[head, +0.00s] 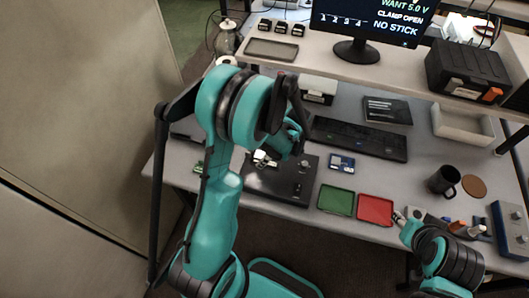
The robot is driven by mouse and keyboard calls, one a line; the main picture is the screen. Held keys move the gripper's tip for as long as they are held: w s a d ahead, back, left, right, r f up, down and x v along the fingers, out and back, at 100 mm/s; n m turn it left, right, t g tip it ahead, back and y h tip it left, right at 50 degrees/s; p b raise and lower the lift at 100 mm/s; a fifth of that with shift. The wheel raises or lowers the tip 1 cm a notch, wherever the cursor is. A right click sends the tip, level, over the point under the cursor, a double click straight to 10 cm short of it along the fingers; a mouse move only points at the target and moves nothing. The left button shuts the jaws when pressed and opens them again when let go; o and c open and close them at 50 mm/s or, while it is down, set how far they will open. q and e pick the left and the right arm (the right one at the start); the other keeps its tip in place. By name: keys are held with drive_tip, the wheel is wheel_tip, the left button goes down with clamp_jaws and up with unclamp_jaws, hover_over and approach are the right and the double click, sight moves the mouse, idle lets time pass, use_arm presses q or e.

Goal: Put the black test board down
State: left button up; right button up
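I cannot single out the black test board with certainty; no small black board shows clearly in the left gripper. A flat black plate (284,187) with a small knob lies on the desk, below the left gripper in the picture. My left gripper (263,158) is over the plate's upper left part, largely hidden by my own arm. Its pale fingertip parts show, but whether they hold something is too small to tell. My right gripper (399,217) is at the desk's front edge, just right of the red tray (375,210); its fingers are unclear.
A green tray (336,200) sits left of the red one. A blue board (342,163) lies above them. Behind are a keyboard (360,138) and a shelf with a monitor (370,22) reading "CLAMP OPEN" and "NO STICK". A mug (442,181) stands right.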

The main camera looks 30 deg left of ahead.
sight(276, 159)
use_arm(q)
drive_tip(key=shift+r+p, duration=0.4)
drive_tip(key=shift+p, duration=0.05)
drive_tip(key=p+v, duration=0.2)
drive_tip(key=v, duration=1)
drive_tip(key=s+d+r+m+t+h, duration=0.2)
drive_tip(key=s+d+r+m+t, duration=0.1)
drive_tip(key=m, duration=0.7)
drive_tip(key=s+d+r+m+t+h, duration=0.2)
drive_tip(key=s+r+m+t, duration=0.3)
drive_tip(key=s+m, duration=0.4)
drive_tip(key=shift+d+r+m, duration=0.55)
drive_tip(key=shift+r+m, duration=0.25)
drive_tip(key=shift+r, duration=0.1)
drive_tip(key=shift+f, duration=0.1)
